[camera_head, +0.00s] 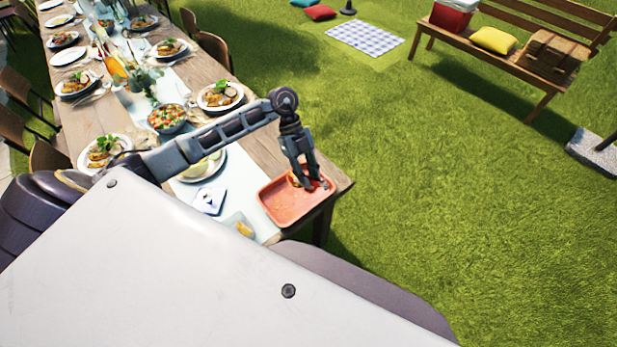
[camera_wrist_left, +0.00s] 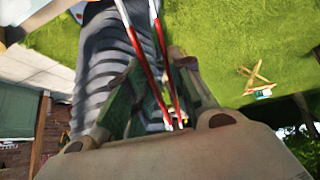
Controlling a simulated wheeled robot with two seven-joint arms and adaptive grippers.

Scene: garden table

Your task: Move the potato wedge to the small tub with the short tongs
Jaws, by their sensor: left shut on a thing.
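My left gripper (camera_head: 305,182) reaches down over the far right part of the red tray (camera_head: 283,208) at the table's near right corner. In the left wrist view, it is shut on the short tongs (camera_wrist_left: 142,55), which have two slim arms with red and pale metal parts. In the head view, a small reddish-orange patch shows between the fingers; I cannot tell whether it is tongs or food. A small pale tub (camera_head: 232,219) stands left of the tray, with a yellow-orange piece (camera_head: 244,229) at it that may be the potato wedge. My right gripper is out of view.
A plate with pale food (camera_head: 203,166) and a white napkin (camera_head: 209,200) lie left of the tray. A salad bowl (camera_head: 167,118) and several filled plates stand farther back. Chairs line the table. Open grass (camera_head: 450,200) lies to the right.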

